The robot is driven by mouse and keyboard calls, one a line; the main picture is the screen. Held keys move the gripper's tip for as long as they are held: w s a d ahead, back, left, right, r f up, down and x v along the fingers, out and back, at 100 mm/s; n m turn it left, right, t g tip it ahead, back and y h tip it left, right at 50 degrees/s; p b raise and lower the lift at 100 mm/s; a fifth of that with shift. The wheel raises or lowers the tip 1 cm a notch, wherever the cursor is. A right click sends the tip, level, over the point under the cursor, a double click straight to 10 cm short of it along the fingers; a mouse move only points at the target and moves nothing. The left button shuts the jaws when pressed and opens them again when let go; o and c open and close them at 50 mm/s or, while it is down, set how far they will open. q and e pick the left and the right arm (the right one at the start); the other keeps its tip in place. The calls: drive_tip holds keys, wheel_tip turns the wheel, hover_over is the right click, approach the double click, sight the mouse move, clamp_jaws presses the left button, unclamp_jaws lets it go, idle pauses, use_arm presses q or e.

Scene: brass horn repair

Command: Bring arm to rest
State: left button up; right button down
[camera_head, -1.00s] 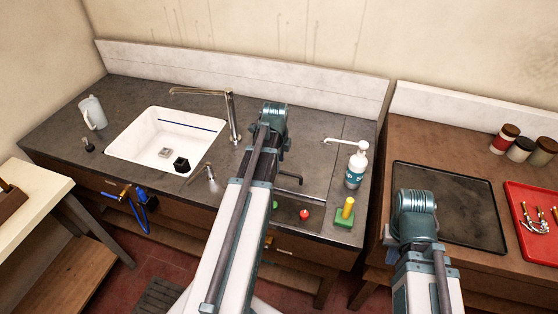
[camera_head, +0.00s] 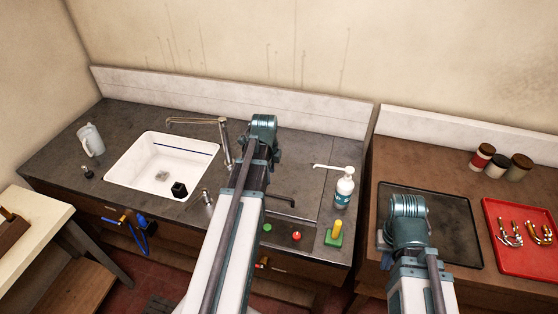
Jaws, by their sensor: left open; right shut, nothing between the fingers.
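My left arm (camera_head: 237,225) reaches up the middle of the picture, over the dark sink counter (camera_head: 110,120). Its teal joint (camera_head: 263,130) is near the tap, and the gripper beyond it is hidden. My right arm (camera_head: 421,270) comes in from the bottom right. Its teal joint (camera_head: 408,218) stands in front of the left part of the black tray (camera_head: 455,240), and its gripper is also hidden. I see nothing held by either arm.
A white sink (camera_head: 165,160), a tap (camera_head: 222,140), a soap bottle (camera_head: 344,188) and a green block with a yellow peg (camera_head: 335,234) surround the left arm. A red tray (camera_head: 510,258) with brass parts and several jars (camera_head: 497,165) are at right.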

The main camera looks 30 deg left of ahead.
use_arm(q)
drive_tip(key=s+d+f+n+b, duration=0.3)
drive_tip(key=s+d, duration=0.1)
drive_tip(key=d, duration=0.6)
drive_tip(key=s+d+f+n+g+b, duration=0.1)
drive_tip(key=s+d+f+n+b, duration=0.3)
drive_tip(key=d, duration=0.6)
drive_tip(key=s+d+f+n+g+y+b, duration=0.1)
drive_tip(key=s+d+f+n+b, duration=0.3)
drive_tip(key=d, duration=0.7)
drive_tip(key=shift+s, duration=0.4)
drive_tip(key=shift+a, duration=0.15)
